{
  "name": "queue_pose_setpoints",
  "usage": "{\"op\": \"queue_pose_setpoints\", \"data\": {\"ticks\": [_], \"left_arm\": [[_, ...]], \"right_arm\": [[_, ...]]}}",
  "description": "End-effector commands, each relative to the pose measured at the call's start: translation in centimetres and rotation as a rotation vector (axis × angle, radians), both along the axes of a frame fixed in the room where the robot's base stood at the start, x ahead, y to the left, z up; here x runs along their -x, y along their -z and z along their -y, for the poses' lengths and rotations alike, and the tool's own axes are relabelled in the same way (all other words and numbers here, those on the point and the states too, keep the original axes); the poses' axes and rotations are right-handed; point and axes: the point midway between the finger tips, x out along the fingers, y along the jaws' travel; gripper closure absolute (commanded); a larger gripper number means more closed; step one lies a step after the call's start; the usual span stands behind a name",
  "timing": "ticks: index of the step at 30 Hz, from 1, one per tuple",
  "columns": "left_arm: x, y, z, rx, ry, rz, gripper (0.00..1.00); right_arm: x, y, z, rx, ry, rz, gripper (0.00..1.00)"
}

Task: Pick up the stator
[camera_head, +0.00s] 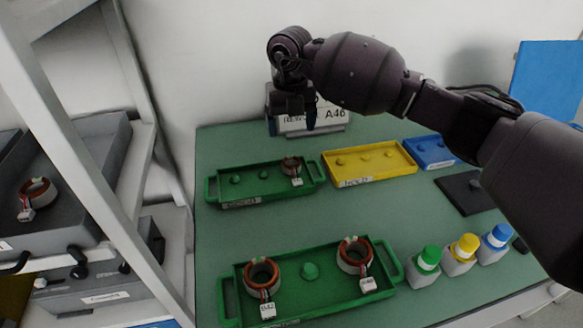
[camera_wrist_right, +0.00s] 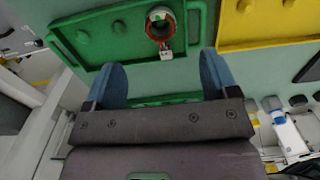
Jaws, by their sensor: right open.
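A stator (camera_head: 291,166), a copper-brown ring with a white tag, sits at the right end of the back green tray (camera_head: 240,189). It also shows in the right wrist view (camera_wrist_right: 153,31), beyond and between the fingertips. Two more stators, left (camera_head: 262,278) and right (camera_head: 354,254), sit in the front green tray (camera_head: 335,300), with a bare green peg between them. My right gripper (camera_head: 306,112) is above the far side of the table. In the right wrist view the gripper (camera_wrist_right: 163,74) is open, with blue fingers apart and nothing between them. My left gripper is not in view.
A yellow tray (camera_head: 375,172) and a blue tray (camera_head: 432,152) stand right of the back green tray. A sign (camera_head: 318,122) stands behind. Capped bottles (camera_head: 427,262) stand at the right front. A grey rack at left holds another stator (camera_head: 37,192). The green table between the trays is clear.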

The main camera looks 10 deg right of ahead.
Motion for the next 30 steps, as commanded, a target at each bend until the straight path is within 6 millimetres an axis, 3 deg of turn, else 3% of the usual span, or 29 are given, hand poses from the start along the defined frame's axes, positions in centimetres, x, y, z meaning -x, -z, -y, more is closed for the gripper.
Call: {"op": "queue_pose_setpoints", "data": {"ticks": [6,14,23,30], "left_arm": [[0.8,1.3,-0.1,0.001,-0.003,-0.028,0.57],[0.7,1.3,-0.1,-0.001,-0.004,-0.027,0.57],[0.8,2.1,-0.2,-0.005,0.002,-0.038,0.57],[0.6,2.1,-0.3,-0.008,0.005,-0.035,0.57]], "right_arm": [[0.1,3.7,0.0,-0.002,-0.002,-0.008,0.2],[0.3,5.1,-0.1,-0.004,-0.003,-0.004,0.2],[1.0,9.2,-0.1,-0.004,-0.001,-0.008,0.2],[1.0,9.5,-0.1,-0.004,-0.002,-0.002,0.2]]}}
